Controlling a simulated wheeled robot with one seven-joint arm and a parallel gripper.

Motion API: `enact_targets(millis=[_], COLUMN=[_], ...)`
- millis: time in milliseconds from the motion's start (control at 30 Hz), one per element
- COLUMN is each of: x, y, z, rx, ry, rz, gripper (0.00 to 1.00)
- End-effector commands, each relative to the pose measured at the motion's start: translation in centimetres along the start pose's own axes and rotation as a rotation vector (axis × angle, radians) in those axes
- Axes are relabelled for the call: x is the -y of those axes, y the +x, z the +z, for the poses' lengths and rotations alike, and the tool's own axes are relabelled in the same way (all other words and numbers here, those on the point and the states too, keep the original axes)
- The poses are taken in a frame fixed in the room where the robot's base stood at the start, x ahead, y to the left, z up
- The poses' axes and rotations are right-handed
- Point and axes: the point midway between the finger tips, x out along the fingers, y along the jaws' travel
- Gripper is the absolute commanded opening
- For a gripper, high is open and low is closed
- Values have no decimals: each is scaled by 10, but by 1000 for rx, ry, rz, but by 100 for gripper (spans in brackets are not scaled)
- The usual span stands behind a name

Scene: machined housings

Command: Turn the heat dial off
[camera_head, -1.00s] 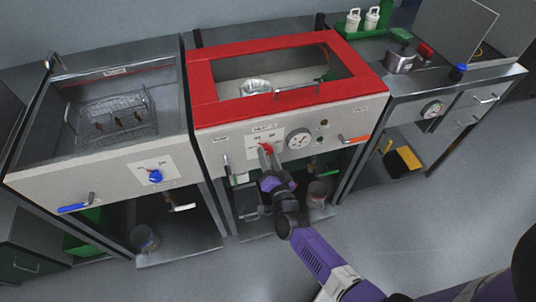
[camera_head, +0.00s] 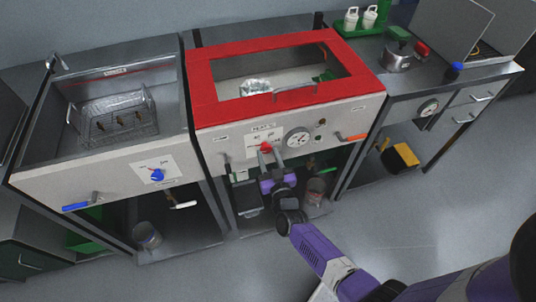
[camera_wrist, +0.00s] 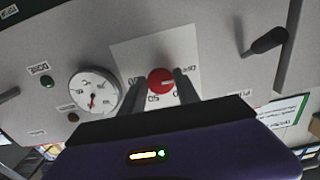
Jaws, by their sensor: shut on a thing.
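The heat dial (camera_head: 265,147) is a red knob on a white plate on the front of the middle unit, under a label that seems to read HEAT. My gripper (camera_head: 269,154) is at the dial from the front, one finger on each side. In the wrist view the red dial (camera_wrist: 161,81) sits between the fingertips of my gripper (camera_wrist: 159,88), which are shut on it. A pale mark on the dial points toward the right finger. The fingers partly cover the printed numbers, so the exact setting is hard to read.
A round gauge (camera_head: 297,138) is close right of the dial. An orange-handled lever (camera_head: 352,137) is farther right. The left unit has a blue knob (camera_head: 157,175) and a blue-handled lever (camera_head: 78,206). A red-framed lid (camera_head: 204,90) tops the middle unit.

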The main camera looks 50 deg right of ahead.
Motion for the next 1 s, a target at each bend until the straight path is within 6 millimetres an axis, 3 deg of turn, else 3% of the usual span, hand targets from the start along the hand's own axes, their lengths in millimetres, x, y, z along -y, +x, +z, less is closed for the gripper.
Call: enact_targets(millis=[533, 567, 667, 1000], x=[1, 1, 0, 0], y=[-1, -1, -1, -2], z=[2, 2, 2, 1], rx=[4, 4, 4, 2], ry=[-28, -28, -27, -26], rz=[-2, -2, -2, 0], gripper=[0, 40, 58, 58])
